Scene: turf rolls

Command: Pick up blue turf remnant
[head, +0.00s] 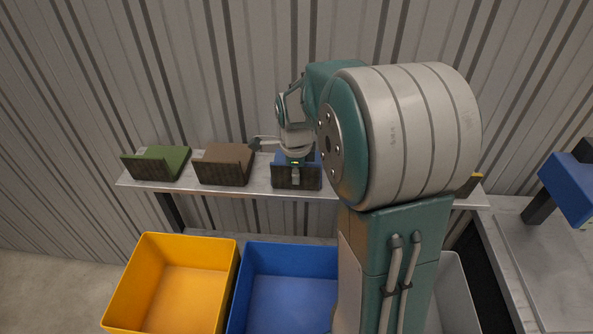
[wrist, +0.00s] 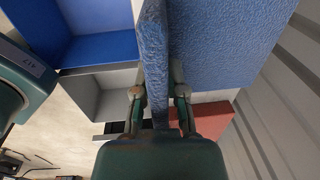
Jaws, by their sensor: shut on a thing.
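The blue turf remnant (head: 308,157) is on the shelf in the head view, mostly behind its dark front face and my gripper. My gripper (head: 296,178) reaches down over its front edge. In the wrist view the remnant (wrist: 225,45) fills the upper right as a textured blue sheet with an upright blue flap (wrist: 154,60). The fingers of my gripper (wrist: 160,95) are on both sides of this flap, shut on it. I cannot tell whether the remnant touches the shelf.
A green remnant (head: 158,163) and a brown one (head: 224,164) lie left on the shelf (head: 258,185). A yellow bin (head: 172,288), a blue bin (head: 290,300) and a grey bin (head: 455,295) stand below. A red piece (wrist: 212,120) lies close to the right finger.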

